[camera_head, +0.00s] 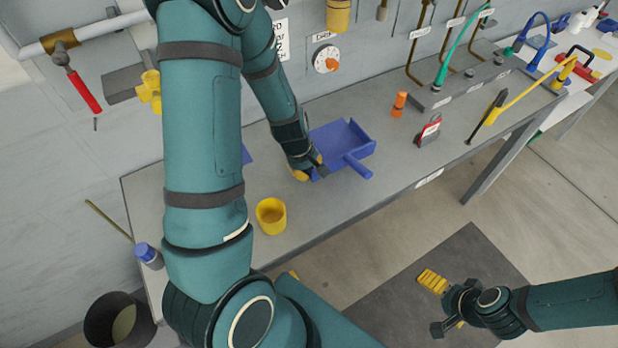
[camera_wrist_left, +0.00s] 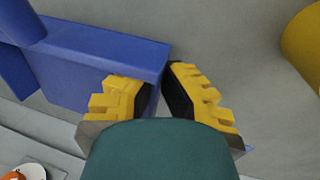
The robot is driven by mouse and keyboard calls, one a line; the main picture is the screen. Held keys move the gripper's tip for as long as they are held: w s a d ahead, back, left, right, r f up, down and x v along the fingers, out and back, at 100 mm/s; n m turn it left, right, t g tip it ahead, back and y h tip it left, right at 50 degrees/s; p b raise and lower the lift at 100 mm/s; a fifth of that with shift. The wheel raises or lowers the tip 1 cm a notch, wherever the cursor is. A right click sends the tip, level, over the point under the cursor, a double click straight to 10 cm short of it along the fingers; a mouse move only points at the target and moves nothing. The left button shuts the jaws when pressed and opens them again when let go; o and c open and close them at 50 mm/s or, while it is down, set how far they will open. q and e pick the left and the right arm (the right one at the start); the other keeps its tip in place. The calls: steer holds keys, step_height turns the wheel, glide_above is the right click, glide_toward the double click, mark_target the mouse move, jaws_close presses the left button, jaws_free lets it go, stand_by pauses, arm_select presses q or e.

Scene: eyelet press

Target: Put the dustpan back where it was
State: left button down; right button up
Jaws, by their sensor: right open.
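The blue dustpan (camera_head: 340,137) lies on the grey bench in the head view, its handle (camera_head: 358,167) pointing toward the bench's front edge. My left gripper (camera_head: 312,174) is at its left side. In the left wrist view the dustpan (camera_wrist_left: 95,65) fills the left part, and its side wall lies at the narrow gap between my yellow-padded fingertips (camera_wrist_left: 161,82). I cannot tell whether the fingers press on it. My right gripper (camera_head: 436,306) is open and empty over the dark floor mat, away from the bench.
A yellow cup (camera_head: 271,215) stands left of my left gripper. A blue item (camera_head: 246,154) is mostly hidden behind my left arm. Bench surface between dustpan and tag is clear.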

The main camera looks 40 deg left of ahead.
mark_target(310, 183)
arm_select(q)
steer(key=shift+s+b+x, duration=0.2)
steer(key=shift+b+x, duration=0.05)
steer(key=shift+x, duration=0.7)
steer(key=shift+s+b+x, duration=0.2)
steer(key=shift+x, duration=0.7)
steer(key=shift+a, duration=0.15)
steer(key=shift+f, duration=0.2)
steer(key=c, duration=1.1)
jaws_free()
steer(key=shift+c, duration=0.2)
steer(key=shift+r, duration=0.1)
